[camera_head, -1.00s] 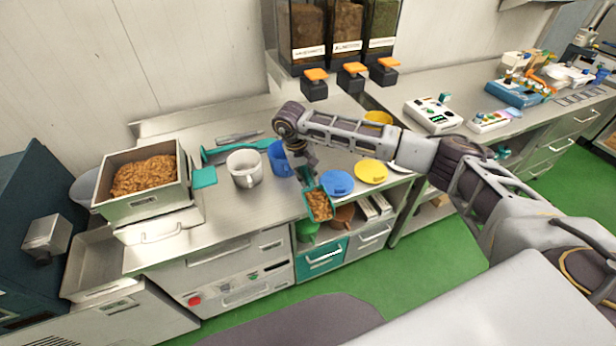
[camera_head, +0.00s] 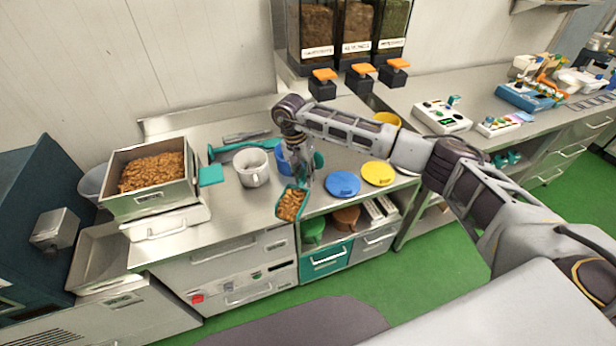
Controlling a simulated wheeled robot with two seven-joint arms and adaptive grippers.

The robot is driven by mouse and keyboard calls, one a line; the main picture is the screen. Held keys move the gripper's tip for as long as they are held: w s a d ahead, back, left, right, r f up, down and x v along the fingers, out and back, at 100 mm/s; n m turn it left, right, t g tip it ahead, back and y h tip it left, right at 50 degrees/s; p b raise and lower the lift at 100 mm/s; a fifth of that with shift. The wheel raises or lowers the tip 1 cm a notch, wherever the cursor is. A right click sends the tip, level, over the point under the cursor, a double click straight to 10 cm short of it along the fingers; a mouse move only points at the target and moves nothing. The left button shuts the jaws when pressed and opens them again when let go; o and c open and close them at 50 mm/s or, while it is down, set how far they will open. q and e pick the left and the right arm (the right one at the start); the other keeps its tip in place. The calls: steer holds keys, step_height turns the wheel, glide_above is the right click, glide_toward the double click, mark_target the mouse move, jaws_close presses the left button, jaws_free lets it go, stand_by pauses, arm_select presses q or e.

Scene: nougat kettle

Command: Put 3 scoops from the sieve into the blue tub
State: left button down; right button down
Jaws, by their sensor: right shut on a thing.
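My right gripper (camera_head: 303,180) is shut on a teal scoop (camera_head: 279,208) heaped with brown pieces. It holds the scoop over the counter's front edge, in front of the blue tub. The blue tub (camera_head: 282,160) stands on the counter behind the gripper, which partly hides it; its inside cannot be seen. The square metal sieve (camera_head: 150,201), full of brown pieces, stands at the left. My left gripper is not in view.
Dispensers (camera_head: 357,40) stand at the back. Open shelves (camera_head: 350,219) lie below the counter, right of the scoop.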

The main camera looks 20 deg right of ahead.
steer(key=a+r+n+t+b, duration=0.1)
steer(key=a+n, duration=0.3)
steer(key=n, duration=0.6)
steer(key=a+r+n+t+y+b, duration=0.1)
steer(key=a+r+n, duration=0.3)
steer(key=n, duration=0.6)
steer(key=a+r+n+t+y+b, duration=0.1)
steer(key=a+r+n, duration=0.1)
steer(key=a+n, duration=0.4)
steer(key=shift+s+r+n+t+b, duration=0.25)
steer(key=shift+s+n, duration=0.2)
steer(key=shift+n, duration=1.95)
steer(key=shift+a+m, duration=0.15)
steer(key=shift+m, duration=0.35)
steer(key=shift+r, duration=0.1)
